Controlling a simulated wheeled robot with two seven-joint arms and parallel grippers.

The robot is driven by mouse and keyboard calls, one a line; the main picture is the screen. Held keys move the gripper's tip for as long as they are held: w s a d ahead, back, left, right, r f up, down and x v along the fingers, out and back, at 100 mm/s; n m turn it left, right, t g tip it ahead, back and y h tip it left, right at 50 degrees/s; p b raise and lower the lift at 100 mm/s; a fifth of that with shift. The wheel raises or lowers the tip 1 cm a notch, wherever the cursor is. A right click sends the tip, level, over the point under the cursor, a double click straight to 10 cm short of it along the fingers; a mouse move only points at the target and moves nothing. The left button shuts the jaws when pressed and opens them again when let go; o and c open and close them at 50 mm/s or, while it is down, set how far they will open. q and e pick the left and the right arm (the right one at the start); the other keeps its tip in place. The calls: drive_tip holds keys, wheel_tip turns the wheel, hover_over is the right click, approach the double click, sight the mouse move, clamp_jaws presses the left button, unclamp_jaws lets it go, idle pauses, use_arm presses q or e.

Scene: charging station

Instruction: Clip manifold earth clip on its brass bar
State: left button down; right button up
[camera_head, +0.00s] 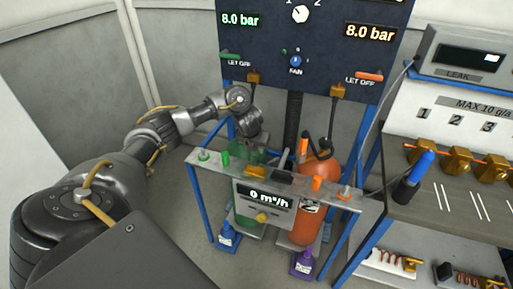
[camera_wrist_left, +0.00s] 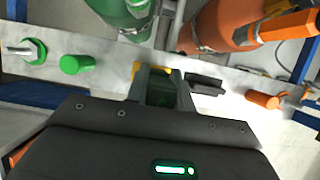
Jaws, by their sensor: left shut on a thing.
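My left gripper (camera_head: 258,147) is over the back edge of the grey manifold rail (camera_head: 215,167). In the left wrist view the fingers (camera_wrist_left: 160,80) are shut on a small dark green thing, which I take to be the earth clip (camera_wrist_left: 160,92); the fingers hide most of it. A yellow brass-coloured piece (camera_wrist_left: 137,69), probably the brass bar, shows beside the fingertips. In the head view a brass-coloured piece (camera_head: 254,175) sits on the rail below the gripper. I cannot tell whether the clip touches the bar. My right gripper is in neither view.
A black block (camera_wrist_left: 205,84) sits on the rail close right of the fingers. Green (camera_wrist_left: 77,64) and orange (camera_wrist_left: 263,100) knobs stand along it. A green cylinder (camera_wrist_left: 122,15) and an orange one (camera_wrist_left: 225,22) stand behind. A bench (camera_head: 440,190) is at the right.

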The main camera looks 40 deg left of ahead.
sight(256, 154)
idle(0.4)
use_arm(q)
drive_tip(key=shift+f+b, duration=1.5)
drive_tip(key=shift+f, duration=0.6)
drive_tip(key=c, duration=1.1)
unclamp_jaws()
drive_tip(key=shift+r, duration=0.1)
drive_tip(key=shift+s+r, duration=0.1)
drive_tip(key=shift+r, duration=0.25)
drive_tip(key=p+v, duration=0.4)
drive_tip(key=v, duration=0.6)
drive_tip(key=shift+s+d, duration=0.1)
